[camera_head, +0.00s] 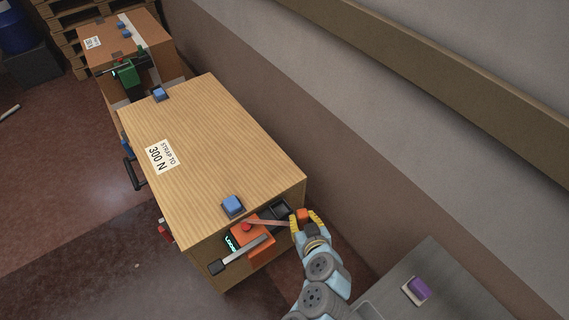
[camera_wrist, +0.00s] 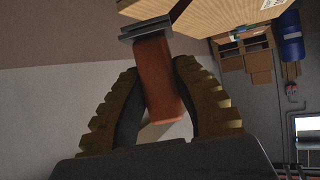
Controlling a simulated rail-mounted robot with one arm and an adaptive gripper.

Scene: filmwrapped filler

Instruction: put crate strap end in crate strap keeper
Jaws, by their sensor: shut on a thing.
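The orange crate strap end (camera_head: 302,215) is between the yellow fingers of my gripper (camera_head: 307,221), at the right front corner of the wooden crate. In the wrist view the strap end (camera_wrist: 158,80) stands tilted between both fingers of my gripper (camera_wrist: 158,85), which is shut on it. A dark box-like part, apparently the keeper (camera_head: 279,211), sits on the crate's front face just left of my gripper. A grey flanged piece (camera_wrist: 146,28) meets the far end of the strap end in the wrist view; I cannot tell whether it is the keeper.
A reddish strap runs from an orange tensioner (camera_head: 258,238) with a lever to my gripper. The wooden crate (camera_head: 215,130) carries blue corner pieces (camera_head: 233,205) and a 300 N label. A wall is to the right. A grey table (camera_head: 440,275) holds a purple block (camera_head: 419,288).

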